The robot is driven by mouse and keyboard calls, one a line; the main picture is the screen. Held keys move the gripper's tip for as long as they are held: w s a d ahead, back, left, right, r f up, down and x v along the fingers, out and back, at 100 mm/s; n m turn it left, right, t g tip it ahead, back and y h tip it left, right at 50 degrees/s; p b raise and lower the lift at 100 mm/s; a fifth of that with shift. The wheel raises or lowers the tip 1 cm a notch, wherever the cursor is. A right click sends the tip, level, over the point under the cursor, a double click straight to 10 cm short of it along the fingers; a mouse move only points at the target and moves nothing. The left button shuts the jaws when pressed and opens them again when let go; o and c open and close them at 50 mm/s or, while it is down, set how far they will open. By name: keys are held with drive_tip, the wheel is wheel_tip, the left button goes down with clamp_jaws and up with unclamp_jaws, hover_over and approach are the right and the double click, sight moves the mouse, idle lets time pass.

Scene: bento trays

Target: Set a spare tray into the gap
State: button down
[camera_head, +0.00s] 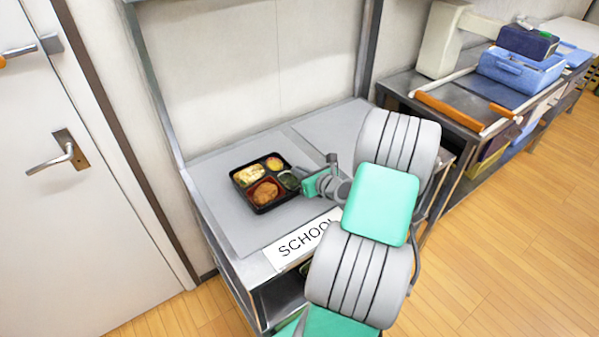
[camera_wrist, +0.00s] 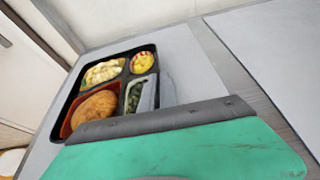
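One black bento tray (camera_head: 244,196) with food in several compartments sits on the grey mat on the counter's left half. In the wrist view the tray (camera_wrist: 69,101) fills the left, with rice-like food, yellow pieces, a brown fried piece and greens. My gripper (camera_head: 302,180) is at the tray's right edge. In the wrist view its grey fingers (camera_wrist: 157,92) show at that edge, one seeming inside the rim and one outside. Whether they press on the rim is unclear. The green and dark gripper body hides the tray's near corner. No spare tray or gap is clearly identifiable.
A second grey mat (camera_head: 338,125) lies bare on the counter's right half, partly behind my arm. A sign reading "SCHOOL" (camera_head: 297,240) is on the counter's front edge. Posts and a wall stand behind. A bench with blue boxes (camera_head: 520,68) is at the right.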

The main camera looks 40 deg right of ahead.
drive_tip(key=c, duration=2)
unclamp_jaws()
drive_tip(key=shift+f, duration=0.1)
drive_tip(key=shift+c, duration=0.2)
drive_tip(key=o, duration=0.4)
